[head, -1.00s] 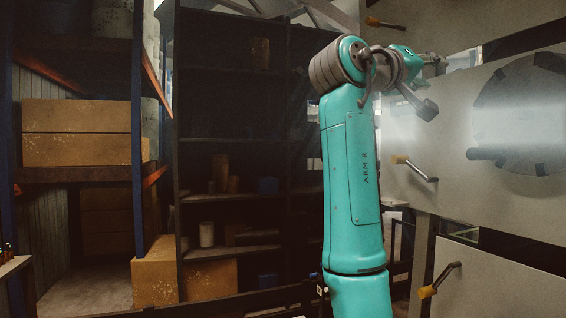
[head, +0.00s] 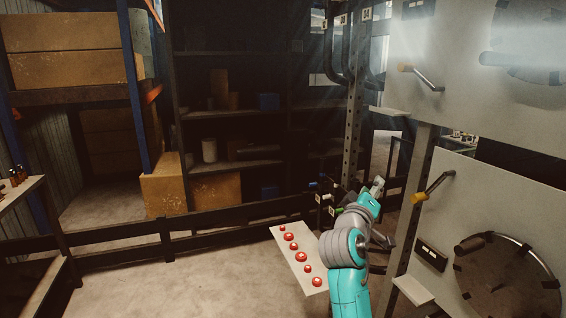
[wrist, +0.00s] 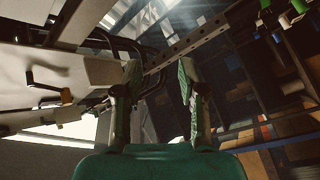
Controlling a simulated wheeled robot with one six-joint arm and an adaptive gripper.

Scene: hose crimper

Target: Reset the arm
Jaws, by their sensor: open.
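My teal arm is folded low in the head view, in front of the machine panels. My gripper (head: 376,187) is small there, near the upright perforated post. In the wrist view the two fingers of my gripper (wrist: 158,75) stand apart with nothing between them. They point up toward the perforated metal rail (wrist: 190,38), apart from it as far as I can tell.
A white panel with several red buttons (head: 290,262) lies left of my arm. Grey machine panels (head: 480,215) with yellow-ended handles stand at the right. A dark low rail (head: 110,242) runs across the left, before shelves with boxes. Floor is clear at front left.

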